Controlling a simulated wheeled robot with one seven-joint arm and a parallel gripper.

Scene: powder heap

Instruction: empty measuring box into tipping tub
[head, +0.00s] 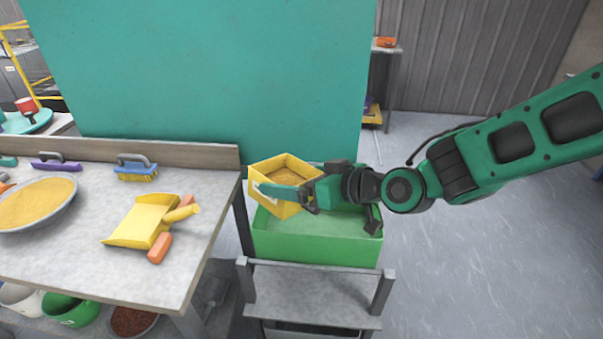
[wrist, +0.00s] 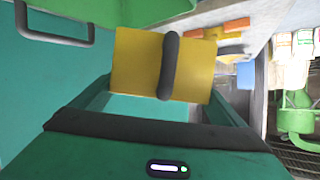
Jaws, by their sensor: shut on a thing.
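The yellow measuring box (head: 297,162) is up in the air over the green tipping tub (head: 315,250), near its back left part. Yellow-brown powder shows inside the box, and its open side faces up. My gripper (head: 302,194) is shut on the box at its near right side. In the wrist view a yellow wall of the box (wrist: 135,70) fills the middle, with its dark upright handle (wrist: 169,62) between my fingers. The visible floor of the tub looks bare green; the part under the box and gripper is hidden. The tub rim (wrist: 75,7) shows at the top of the wrist view.
The grey workbench (head: 60,255) on the left holds a yellow scoop (head: 143,222), a blue brush (head: 137,172) and a round pan of powder (head: 35,205). A grey stand (head: 310,295) is in front of the tub. A teal panel (head: 200,80) rises behind. Floor at right is clear.

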